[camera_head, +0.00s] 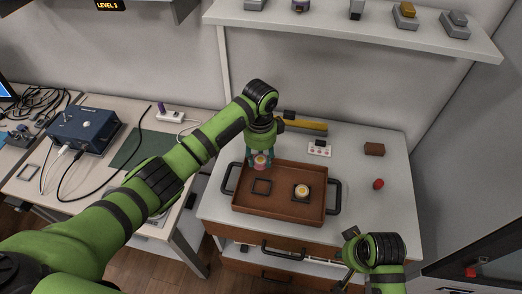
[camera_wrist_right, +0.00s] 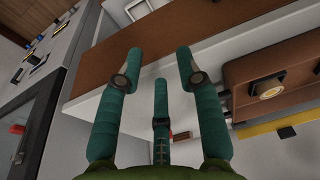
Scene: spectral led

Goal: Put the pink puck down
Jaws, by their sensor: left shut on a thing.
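My left gripper (camera_head: 260,157) is shut on the pink puck (camera_head: 260,162), which shows a pale yellow centre. It holds it at the back left rim of the brown tray (camera_head: 246,206); I cannot tell the height. An empty dark square frame (camera_head: 261,187) lies in the tray on the left. Another square frame (camera_head: 301,197) in the tray holds a second puck (camera_head: 302,191) with a bright yellowish centre. My right gripper (camera_wrist_right: 160,75) has its teal fingers spread, with nothing between them.
The tray has black handles and stands on a white cabinet top (camera_head: 375,215). A yellow-handled tool (camera_head: 303,124), a brown block (camera_head: 374,149) and a red object (camera_head: 378,184) lie around it. A shelf (camera_head: 350,32) hangs above. A blue box (camera_head: 86,130) stands on the left table.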

